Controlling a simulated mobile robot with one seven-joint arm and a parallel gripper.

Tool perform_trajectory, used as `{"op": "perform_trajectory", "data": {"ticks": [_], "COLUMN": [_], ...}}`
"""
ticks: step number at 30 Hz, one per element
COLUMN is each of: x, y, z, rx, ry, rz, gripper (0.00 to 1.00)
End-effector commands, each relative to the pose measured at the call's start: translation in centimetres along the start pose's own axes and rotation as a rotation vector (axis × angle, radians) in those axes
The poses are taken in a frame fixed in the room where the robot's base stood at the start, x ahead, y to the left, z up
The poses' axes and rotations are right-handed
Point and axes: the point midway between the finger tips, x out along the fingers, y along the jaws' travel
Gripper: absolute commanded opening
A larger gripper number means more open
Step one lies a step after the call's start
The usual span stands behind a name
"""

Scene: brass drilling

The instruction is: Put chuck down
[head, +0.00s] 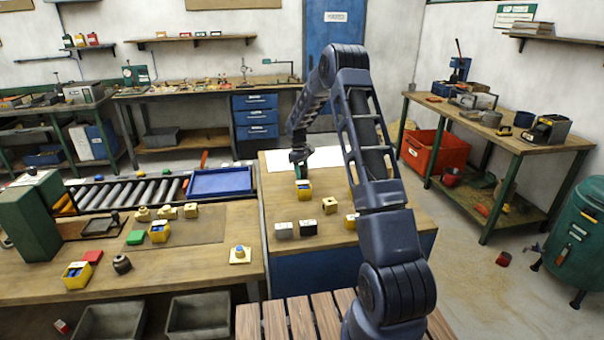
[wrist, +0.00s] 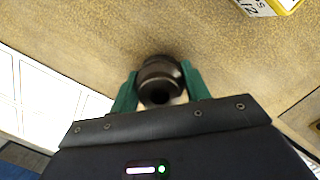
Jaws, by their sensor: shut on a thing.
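The chuck (wrist: 160,80) is a dark, round, ring-like metal piece in the wrist view. My gripper (wrist: 160,88) is shut on it, with one green finger on each side. The wooden bench top shows beneath and around it; I cannot tell whether the chuck touches the wood. In the head view my gripper (head: 299,163) is low over the middle bench (head: 270,215), beside the white sheet and behind a yellow box. There the chuck is too small and dark to make out clearly.
The yellow box (head: 303,190) with blue contents stands close in front of my gripper. The white sheet (head: 335,158) lies at the bench's back. Grey blocks (head: 283,230) and a brass block (head: 330,205) stand nearer the front. A blue tray (head: 220,181) is to the left.

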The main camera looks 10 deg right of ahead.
Motion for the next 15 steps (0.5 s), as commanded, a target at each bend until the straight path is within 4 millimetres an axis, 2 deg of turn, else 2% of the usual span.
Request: {"op": "perform_trajectory", "data": {"ticks": [13, 14, 15], "x": [0.79, 0.84, 0.82], "y": [0.03, 0.01, 0.01], "z": [-0.14, -0.13, -0.13], "rx": [0.000, 0.000, 0.000], "ry": [0.001, 0.000, 0.001], "rz": [0.001, 0.000, 0.000], "gripper": [0.05, 0.50, 0.58]}}
